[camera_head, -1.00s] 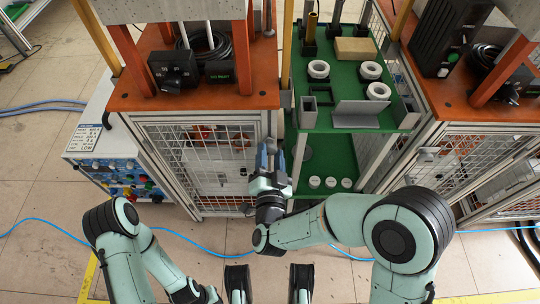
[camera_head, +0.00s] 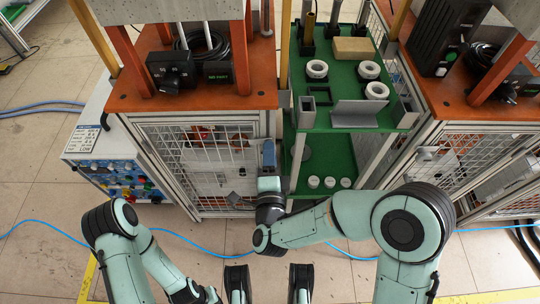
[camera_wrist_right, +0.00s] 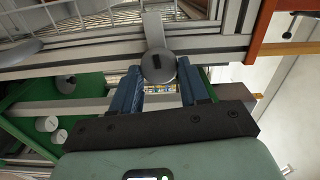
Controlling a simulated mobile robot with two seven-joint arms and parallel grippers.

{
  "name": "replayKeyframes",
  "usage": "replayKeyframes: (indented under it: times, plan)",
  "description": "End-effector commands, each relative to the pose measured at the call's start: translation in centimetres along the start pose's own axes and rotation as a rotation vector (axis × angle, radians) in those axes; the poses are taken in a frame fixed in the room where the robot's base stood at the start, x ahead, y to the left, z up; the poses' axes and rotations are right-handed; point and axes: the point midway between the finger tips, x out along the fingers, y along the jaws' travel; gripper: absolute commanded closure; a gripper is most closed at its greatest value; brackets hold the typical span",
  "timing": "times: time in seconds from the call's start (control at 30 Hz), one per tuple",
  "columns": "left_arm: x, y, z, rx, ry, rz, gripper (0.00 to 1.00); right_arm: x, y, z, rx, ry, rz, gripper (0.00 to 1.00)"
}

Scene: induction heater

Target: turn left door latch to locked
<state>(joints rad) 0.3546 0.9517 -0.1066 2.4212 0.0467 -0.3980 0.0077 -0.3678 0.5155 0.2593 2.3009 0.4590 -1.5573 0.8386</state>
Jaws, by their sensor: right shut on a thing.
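The left door (camera_head: 205,165) is a silver-framed wire-mesh door on the left orange-topped cabinet, and it looks closed. My right gripper (camera_head: 268,155) is at the door's right edge, next to the frame post. In the right wrist view, the latch (camera_wrist_right: 158,66) is a grey round knob with a dark mark and a flat light-grey plate reaching up from it. The blue fingertips of my right gripper (camera_wrist_right: 160,84) are on both sides of the knob, shut on it. In the head view the gripper hides the latch. My left gripper is not in view.
A green two-level shelf (camera_head: 345,118) with white rings and grey brackets stands right of the gripper. A second orange-topped cabinet (camera_head: 455,105) is further right. A control box (camera_head: 100,150) stands left. A blue cable (camera_head: 180,236) crosses the floor.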

Motion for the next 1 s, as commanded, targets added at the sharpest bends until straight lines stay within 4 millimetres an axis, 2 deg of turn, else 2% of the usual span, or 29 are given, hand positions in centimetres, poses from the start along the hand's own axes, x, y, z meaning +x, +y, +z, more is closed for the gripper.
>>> replayKeyframes:
  times: [0.3, 0.8, 0.83, 0.87, 0.9, 1.0]
  plan:
    - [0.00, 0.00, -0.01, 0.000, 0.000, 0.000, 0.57, -0.08, 0.16, 0.16, 0.102, -0.005, 0.004, 0.86]
    - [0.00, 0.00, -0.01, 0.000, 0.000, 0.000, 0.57, -0.09, 0.16, 0.17, 0.119, -0.005, 0.004, 0.86]
    - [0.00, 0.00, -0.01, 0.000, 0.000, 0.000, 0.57, -0.09, 0.15, 0.17, 0.119, -0.005, 0.004, 0.49]
    - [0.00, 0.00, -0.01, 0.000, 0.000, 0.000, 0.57, -0.09, 0.15, 0.17, 0.119, -0.005, 0.004, 0.39]
    - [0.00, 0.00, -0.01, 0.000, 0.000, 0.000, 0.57, -0.08, 0.15, 0.16, 0.119, -0.005, 0.003, 0.32]
    - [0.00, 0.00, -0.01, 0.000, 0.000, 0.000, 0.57, -0.06, 0.11, 0.12, 0.118, -0.004, 0.002, 0.32]
